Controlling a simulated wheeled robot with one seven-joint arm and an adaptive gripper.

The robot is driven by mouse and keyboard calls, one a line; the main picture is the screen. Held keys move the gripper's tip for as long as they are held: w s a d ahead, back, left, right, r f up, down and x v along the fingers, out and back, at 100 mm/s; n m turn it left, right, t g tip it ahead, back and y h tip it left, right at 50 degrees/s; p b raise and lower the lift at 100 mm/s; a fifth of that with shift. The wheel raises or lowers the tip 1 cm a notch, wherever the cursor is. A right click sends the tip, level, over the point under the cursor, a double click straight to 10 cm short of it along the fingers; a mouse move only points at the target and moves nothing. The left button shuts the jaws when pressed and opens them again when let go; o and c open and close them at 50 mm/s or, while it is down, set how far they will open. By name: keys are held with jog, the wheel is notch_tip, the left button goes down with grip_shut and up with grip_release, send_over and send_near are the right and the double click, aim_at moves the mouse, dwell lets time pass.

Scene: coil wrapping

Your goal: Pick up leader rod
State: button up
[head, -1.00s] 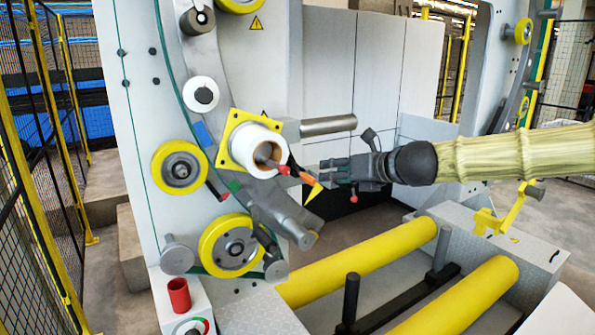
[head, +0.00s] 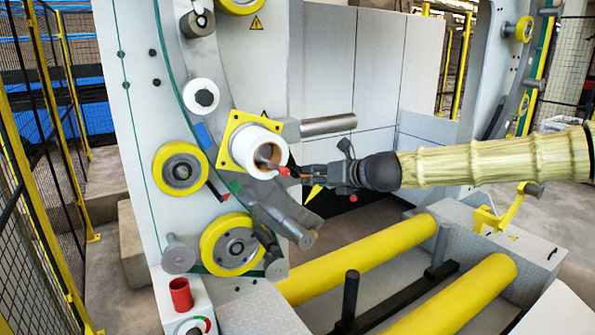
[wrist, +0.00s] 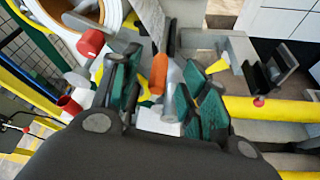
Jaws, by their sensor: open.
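The leader rod appears to be the thin piece with an orange grip (wrist: 158,73), though most of it is hidden in the head view. In the wrist view the orange grip stands between my spread fingers, and I see no finger closed on it. My gripper (head: 305,172) is open, just right of the white film roll (head: 258,150) on the ring; it also shows in the wrist view (wrist: 160,85). A red knob (head: 283,171) sits in front of the roll's core and shows left of my fingers in the wrist view (wrist: 90,43).
A yellow plate (head: 238,127) backs the roll, and a grey cylinder (head: 328,125) juts out above my gripper. Yellow wheels (head: 180,168) line the ring at left. Yellow rollers (head: 365,258) lie below. A red cup (head: 180,294) stands at lower left.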

aim_at(298, 172)
jog(key=shift+p+x, duration=0.55)
jog(key=shift+x, duration=1.15)
jog(key=shift+d+f, duration=0.1)
grip_shut()
